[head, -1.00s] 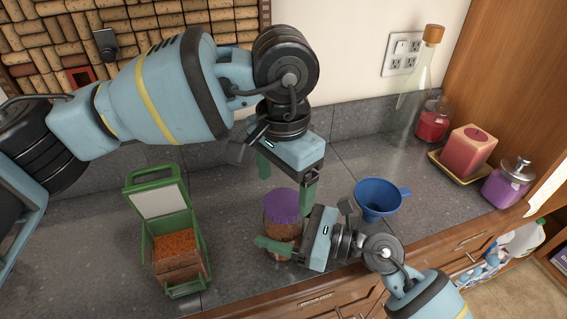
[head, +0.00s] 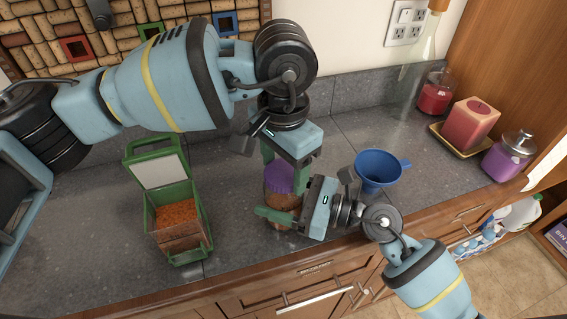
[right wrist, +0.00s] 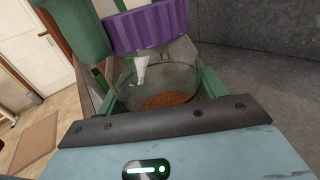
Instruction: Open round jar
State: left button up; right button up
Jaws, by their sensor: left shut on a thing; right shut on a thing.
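The round jar (head: 281,200) stands on the counter near its front edge. It has a purple ridged lid (head: 280,178), which also shows in the right wrist view (right wrist: 148,27). In that view the clear jar body (right wrist: 160,82) holds some brown-orange contents. My left gripper (head: 285,178) comes down from above and is shut on the purple lid, its green fingers on either side. My right gripper (head: 280,212) comes from the right and is shut on the jar body below the lid. The lid sits on the jar's top; I cannot tell whether it is loose.
A green-framed open container (head: 181,225) with orange contents stands left of the jar. A blue funnel (head: 378,170) is to the right. The counter's front edge is close.

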pick_arm(q)
jog(key=n, duration=0.7)
jog(key=shift+n, duration=0.3)
jog(key=n, duration=0.4)
jog(key=shift+n, duration=0.3)
jog(key=n, duration=0.3)
jog(key=shift+r, duration=0.1)
jog(key=n, duration=0.7)
jog(key=shift+n, duration=0.3)
jog(key=n, duration=2.4)
jog(key=shift+n, duration=0.3)
jog(key=n, duration=0.6)
jog(key=shift+r+n, duration=0.1)
jog(key=shift+n, duration=0.3)
